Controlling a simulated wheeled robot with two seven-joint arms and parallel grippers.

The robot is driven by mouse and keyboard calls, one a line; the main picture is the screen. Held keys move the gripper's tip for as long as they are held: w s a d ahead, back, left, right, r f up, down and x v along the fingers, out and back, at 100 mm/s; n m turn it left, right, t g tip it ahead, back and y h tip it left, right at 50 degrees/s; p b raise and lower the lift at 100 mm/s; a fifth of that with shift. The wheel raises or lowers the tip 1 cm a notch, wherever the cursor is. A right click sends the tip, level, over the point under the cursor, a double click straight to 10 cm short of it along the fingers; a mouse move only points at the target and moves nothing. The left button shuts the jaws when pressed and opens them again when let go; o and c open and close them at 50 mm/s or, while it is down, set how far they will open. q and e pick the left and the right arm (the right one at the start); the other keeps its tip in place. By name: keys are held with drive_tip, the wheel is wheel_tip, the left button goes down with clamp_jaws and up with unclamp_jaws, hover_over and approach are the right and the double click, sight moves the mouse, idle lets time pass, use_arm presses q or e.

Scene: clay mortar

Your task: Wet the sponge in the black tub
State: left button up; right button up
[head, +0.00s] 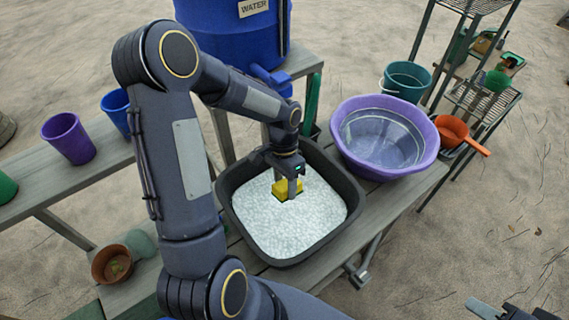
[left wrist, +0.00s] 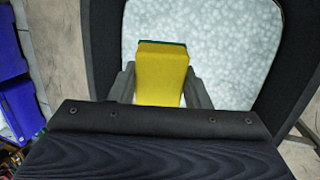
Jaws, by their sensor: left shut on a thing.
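The black tub (head: 353,190) stands on the wooden bench and holds a whitish, speckled, foamy-looking fill (head: 300,225). My left gripper (head: 289,187) reaches down inside the tub's rim and is shut on the yellow sponge (head: 281,190). In the left wrist view the sponge (left wrist: 162,82) sits between the two fingers, with a green layer on its far edge. The sponge is at or just above the fill; I cannot tell how deep it is. Part of my right gripper (head: 508,311) shows at the bottom right edge; its jaws cannot be made out.
A purple basin (head: 432,165) stands right of the tub, with a teal bucket (head: 407,80) behind and an orange pan (head: 453,131) beside it. The blue water barrel (head: 225,35) stands behind the tub. Purple (head: 68,138) and blue (head: 115,107) cups stand on the left bench.

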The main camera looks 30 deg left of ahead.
use_arm(q)
drive_tip(key=shift+s+f, duration=0.1)
drive_tip(key=shift+f, duration=0.5)
wheel_tip(320, 180, down, 16)
drive_tip(key=b, duration=1.1)
drive_tip(key=shift+f, duration=0.1)
wheel_tip(320, 180, up, 16)
drive_tip(key=p, duration=1.1)
drive_tip(key=shift+r, duration=0.3)
